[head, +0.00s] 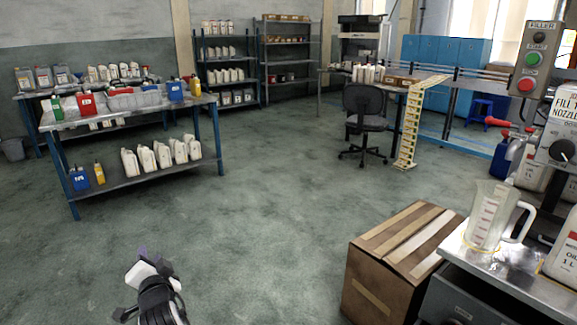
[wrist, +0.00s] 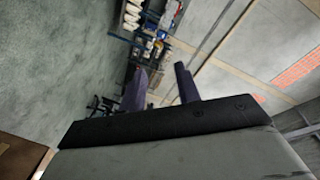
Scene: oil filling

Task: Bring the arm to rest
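My gripper (head: 149,254) is low in the head view, left of centre, with its fingers pointing up and away over bare floor. It touches nothing that I can see. In the wrist view, the two dark purple fingers of my gripper (wrist: 163,78) stand apart, with a clear gap and nothing between them. The rest of my arm is cut off by the bottom edge of the head view.
A cardboard box (head: 372,270) stands at the lower right beside a metal bench (head: 528,285) carrying a measuring jug (head: 490,215). A workbench (head: 150,179) with bottles is at the left. An office chair (head: 365,120) is farther back. The middle floor is clear.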

